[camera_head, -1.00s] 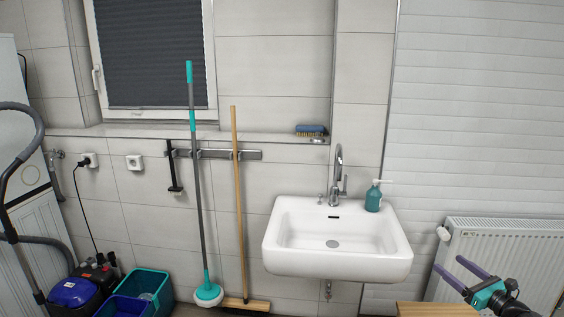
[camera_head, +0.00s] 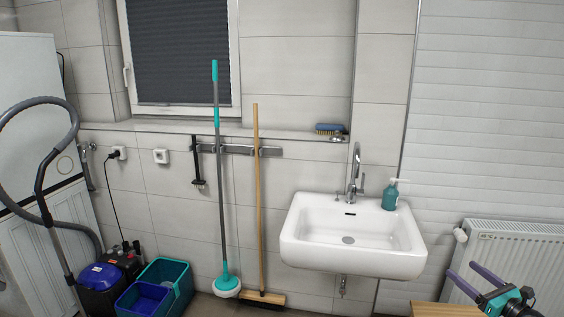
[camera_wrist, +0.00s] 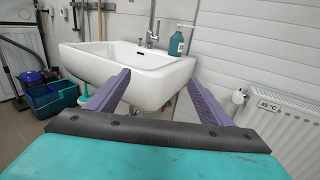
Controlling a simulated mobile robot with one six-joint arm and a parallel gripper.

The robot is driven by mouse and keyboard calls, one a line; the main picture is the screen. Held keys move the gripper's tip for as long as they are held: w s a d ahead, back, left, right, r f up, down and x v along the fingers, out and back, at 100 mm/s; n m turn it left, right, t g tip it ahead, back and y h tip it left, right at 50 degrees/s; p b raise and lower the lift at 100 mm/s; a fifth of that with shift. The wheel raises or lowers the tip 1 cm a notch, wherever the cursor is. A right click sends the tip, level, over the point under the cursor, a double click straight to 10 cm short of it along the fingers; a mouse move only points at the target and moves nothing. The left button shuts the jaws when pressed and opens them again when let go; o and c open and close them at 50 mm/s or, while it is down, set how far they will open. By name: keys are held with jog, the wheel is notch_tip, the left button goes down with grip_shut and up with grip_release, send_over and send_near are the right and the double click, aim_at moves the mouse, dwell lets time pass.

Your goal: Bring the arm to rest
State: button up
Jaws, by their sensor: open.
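My gripper (camera_head: 474,279) is at the lower right of the head view, with two purple fingers spread apart and nothing between them. The wrist view also shows my gripper (camera_wrist: 158,100), its fingers open in front of the white sink (camera_wrist: 135,72). In the head view the sink (camera_head: 350,245) hangs on the tiled wall, left of my gripper. I cannot tell the exact gap between the fingers and the sink.
A radiator (camera_head: 515,250) is on the right wall near my gripper. A wooden surface (camera_head: 440,309) lies just below it. A teal soap bottle (camera_head: 390,196) stands on the sink. A mop (camera_head: 220,180), a broom (camera_head: 258,190), buckets (camera_head: 165,280) and a vacuum (camera_head: 100,275) stand to the left.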

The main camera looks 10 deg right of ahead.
jog(key=w+a+f+n+g+y, duration=0.1)
jog(key=w+a+f+g+y, duration=0.15)
jog(key=w+a+f, duration=0.65)
jog(key=w+a+f+n+g+y, duration=0.1)
jog(key=w+a+f+n+y, duration=0.15)
jog(key=a, duration=1.15)
jog(key=s+a+f+n+g+y, duration=0.1)
jog(key=a+f+n+g, duration=0.1)
jog(key=a+f, duration=0.5)
jog(key=s+a+f+n+g+y, duration=0.1)
jog(key=a+f+g+y, duration=0.15)
jog(key=a, duration=0.85)
jog(key=s+a+f+n+g, duration=0.1)
jog(key=a+f+n+g, duration=0.15)
jog(key=a+f, duration=0.5)
jog(key=s+a+f+n+g+h, duration=0.1)
jog(key=s+a+f+n+g, duration=0.4)
jog(key=s+a+f, duration=0.45)
jog(key=s+a+f+n+g+h, duration=0.2)
jog(key=s+a+f+n+g, duration=0.4)
jog(key=s, duration=0.6)
jog(key=s+d+f+n+g+h, duration=0.2)
jog(key=s+d+f+n+h, duration=0.1)
jog(key=s+d+n+h, duration=0.4)
jog(key=s+d+n, duration=0.3)
jog(key=s+n, duration=0.3)
jog(key=n, duration=0.1)
jog(key=shift+s+d+n+h, duration=0.3)
jog(key=shift+s+n+h, duration=0.05)
jog(key=shift+n, duration=0.05)
